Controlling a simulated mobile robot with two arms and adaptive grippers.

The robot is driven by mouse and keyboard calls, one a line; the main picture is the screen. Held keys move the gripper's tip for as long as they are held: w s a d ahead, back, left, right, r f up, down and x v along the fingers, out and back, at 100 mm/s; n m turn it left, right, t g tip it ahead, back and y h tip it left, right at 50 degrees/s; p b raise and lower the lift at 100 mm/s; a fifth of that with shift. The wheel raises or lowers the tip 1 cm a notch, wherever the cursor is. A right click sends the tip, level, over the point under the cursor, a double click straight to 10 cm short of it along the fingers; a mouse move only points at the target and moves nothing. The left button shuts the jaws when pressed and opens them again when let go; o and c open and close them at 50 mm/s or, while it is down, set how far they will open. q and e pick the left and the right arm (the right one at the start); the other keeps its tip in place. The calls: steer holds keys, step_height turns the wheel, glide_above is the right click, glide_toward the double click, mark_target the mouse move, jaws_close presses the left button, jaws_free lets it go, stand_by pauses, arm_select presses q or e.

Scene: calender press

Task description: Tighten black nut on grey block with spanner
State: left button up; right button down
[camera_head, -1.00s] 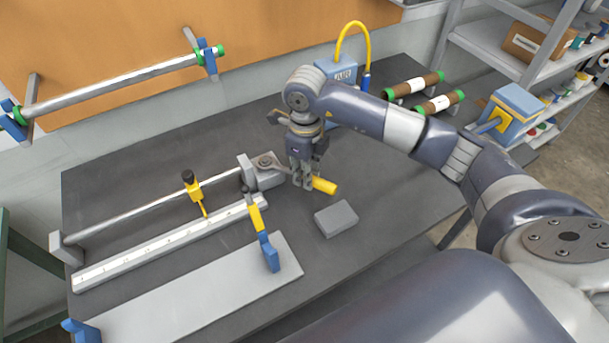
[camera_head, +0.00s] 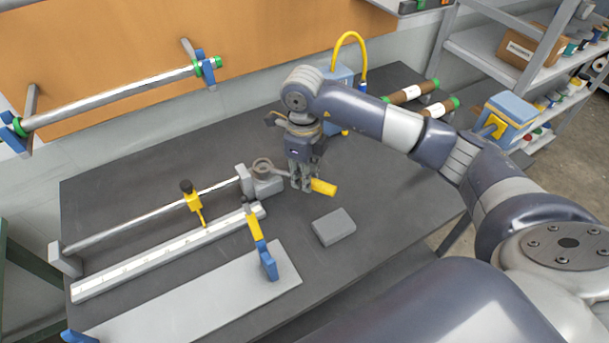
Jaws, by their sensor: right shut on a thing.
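My right gripper (camera_head: 301,186) is shut on the spanner, with the yellow handle (camera_head: 323,187) sticking out to its right. The spanner's grey ring end (camera_head: 262,165) shows to the left of the gripper, above the grey block (camera_head: 267,187) in the picture. I cannot tell whether the ring touches the block or sits around the nut. The black nut cannot be made out; the ring end covers that spot. The grey block stands at the right end of a steel rod (camera_head: 135,219). My left gripper is not in view.
A loose grey slab (camera_head: 334,227) lies just in front of the gripper. A white scale rail (camera_head: 160,255), a yellow pointer (camera_head: 194,202) and a blue-and-yellow stop (camera_head: 266,258) stand left. A blue air unit (camera_head: 338,74) is behind my arm. The table's right part is fairly clear.

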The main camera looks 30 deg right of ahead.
steer(key=shift+r+p, duration=0.7)
steer(key=shift+r, duration=0.85)
